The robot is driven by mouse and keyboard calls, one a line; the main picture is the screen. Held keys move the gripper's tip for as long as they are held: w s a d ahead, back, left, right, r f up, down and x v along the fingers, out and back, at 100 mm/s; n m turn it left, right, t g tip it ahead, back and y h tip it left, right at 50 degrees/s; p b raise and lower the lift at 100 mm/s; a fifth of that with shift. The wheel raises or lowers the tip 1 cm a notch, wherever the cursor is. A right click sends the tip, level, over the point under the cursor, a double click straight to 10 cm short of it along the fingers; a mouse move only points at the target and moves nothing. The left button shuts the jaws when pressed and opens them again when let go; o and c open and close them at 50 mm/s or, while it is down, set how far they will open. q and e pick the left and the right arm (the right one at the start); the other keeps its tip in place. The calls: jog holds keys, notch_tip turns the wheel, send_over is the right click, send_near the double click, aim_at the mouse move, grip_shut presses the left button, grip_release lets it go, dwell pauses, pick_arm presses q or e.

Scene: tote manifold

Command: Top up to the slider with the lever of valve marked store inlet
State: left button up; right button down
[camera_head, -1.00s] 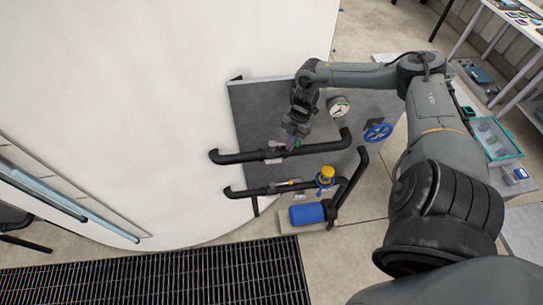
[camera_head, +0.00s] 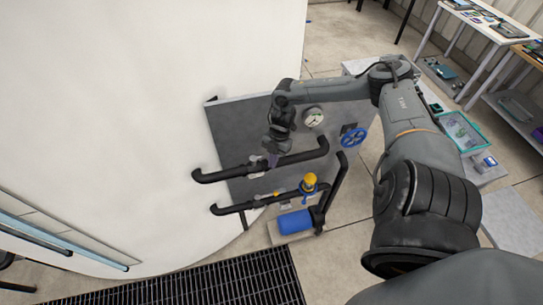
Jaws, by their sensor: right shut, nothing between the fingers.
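My right gripper (camera_head: 272,158) is shut at the upper black pipe (camera_head: 222,175), with its fingers pointing down over the pipe's middle. A small pale tag (camera_head: 256,175) hangs by the pipe there; its writing is too small to read. A lever or slider at the gripper is hidden or too small to make out. A lower black pipe (camera_head: 232,208) carries a small yellow part (camera_head: 276,194) and a yellow-topped fitting (camera_head: 309,181). A round white gauge (camera_head: 313,117) stands behind the upper pipe. My left gripper is not in view.
A blue handwheel (camera_head: 354,137) is right of the gauge. A blue motor-like cylinder (camera_head: 294,222) sits on a plinth below the pipes. A large white curved tank (camera_head: 130,100) fills the left. A dark floor grating (camera_head: 210,285) lies in front. Tables with items stand at upper right.

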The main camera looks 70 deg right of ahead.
pick_arm(q)
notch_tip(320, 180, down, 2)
jog(key=b, duration=0.3)
pick_arm(e)
jog(key=w+a+v, duration=0.1)
jog(key=w+v, duration=0.1)
jog(key=v, duration=0.7)
jog(key=shift+r, duration=0.6)
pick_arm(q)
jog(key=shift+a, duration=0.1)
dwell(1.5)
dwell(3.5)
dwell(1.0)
